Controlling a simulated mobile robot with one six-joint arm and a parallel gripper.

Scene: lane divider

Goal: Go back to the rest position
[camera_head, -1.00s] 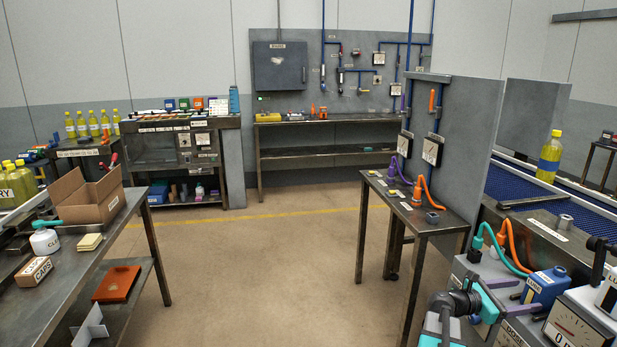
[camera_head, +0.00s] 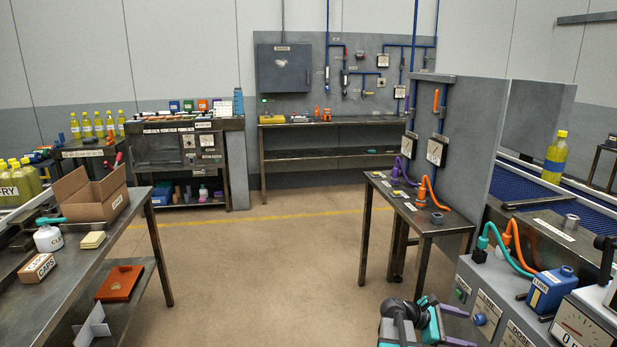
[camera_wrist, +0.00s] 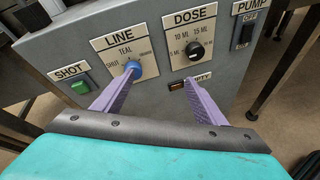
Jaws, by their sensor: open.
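My gripper (camera_head: 470,328) is low in the head view, left of the grey control box (camera_head: 469,283). Its teal body and purple fingers show there. In the wrist view my gripper (camera_wrist: 162,77) is open, its two purple fingers spread with nothing held between them. The control box front (camera_wrist: 150,95) faces it. The blue LINE knob (camera_wrist: 133,70) appears beside the left fingertip; it also shows in the head view (camera_head: 480,318), apart from the gripper. The black DOSE knob (camera_wrist: 195,50), green SHOT button (camera_wrist: 80,87) and PUMP switch (camera_wrist: 246,32) are on the same box.
A small metal table (camera_head: 425,226) stands beyond the control box, by a grey divider (camera_head: 462,155). The left bench (camera_head: 88,262) holds an open carton (camera_head: 92,197). Clear floor (camera_head: 270,270) lies between them. A conveyor (camera_head: 515,178) with a yellow bottle (camera_head: 555,157) is at right.

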